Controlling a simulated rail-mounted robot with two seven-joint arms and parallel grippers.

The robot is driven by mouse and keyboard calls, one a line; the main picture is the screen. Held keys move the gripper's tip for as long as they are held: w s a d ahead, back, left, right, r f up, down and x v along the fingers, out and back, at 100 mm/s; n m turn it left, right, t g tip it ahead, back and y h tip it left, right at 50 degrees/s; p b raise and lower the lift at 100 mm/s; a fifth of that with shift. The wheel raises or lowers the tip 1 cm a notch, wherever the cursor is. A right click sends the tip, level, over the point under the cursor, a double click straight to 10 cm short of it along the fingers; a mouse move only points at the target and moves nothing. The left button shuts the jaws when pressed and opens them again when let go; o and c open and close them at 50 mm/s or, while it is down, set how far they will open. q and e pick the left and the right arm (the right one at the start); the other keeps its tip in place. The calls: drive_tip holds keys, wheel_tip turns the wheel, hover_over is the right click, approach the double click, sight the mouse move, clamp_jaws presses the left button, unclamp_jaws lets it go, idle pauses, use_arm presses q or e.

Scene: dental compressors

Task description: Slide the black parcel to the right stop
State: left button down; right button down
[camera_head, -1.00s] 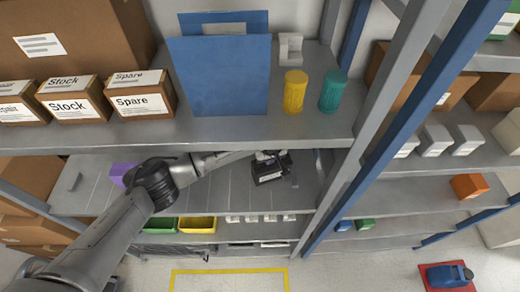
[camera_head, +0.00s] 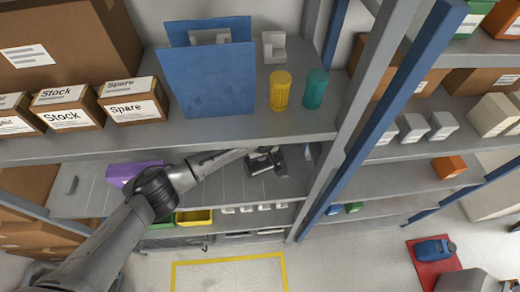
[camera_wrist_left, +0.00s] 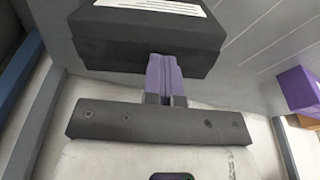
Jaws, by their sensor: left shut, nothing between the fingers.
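The black parcel (camera_head: 266,164) sits on the middle shelf (camera_head: 215,187), towards its right end. It also shows close up at the top of the left wrist view (camera_wrist_left: 150,42), with a white label on top. A small grey upright piece (camera_head: 309,152), which looks like the right stop, stands to the right of the parcel with a gap between. My left gripper (camera_wrist_left: 165,75) is shut, with its purplish fingertips at the parcel's near side; they appear to touch it, not grip it. In the head view my wrist partly hides the parcel. My right gripper is not in view.
A purple box (camera_head: 130,172) stands on the same shelf at the left, near a grey upright piece (camera_head: 72,185). The upper shelf carries a blue folder holder (camera_head: 212,80) and small boxes above my arm. A blue rack post (camera_head: 390,110) stands to the right.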

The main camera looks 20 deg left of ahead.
use_arm(q)
drive_tip(key=shift+s, duration=0.15)
drive_tip(key=shift+r+p, duration=0.3)
drive_tip(key=shift+p, duration=0.2)
drive_tip(key=shift+d+f, duration=0.15)
drive_tip(key=shift+d, duration=0.05)
drive_tip(key=s+d, duration=0.6)
drive_tip(key=s, duration=0.3)
drive_tip(key=shift+d+r, duration=0.2)
drive_tip(key=shift+d, duration=0.05)
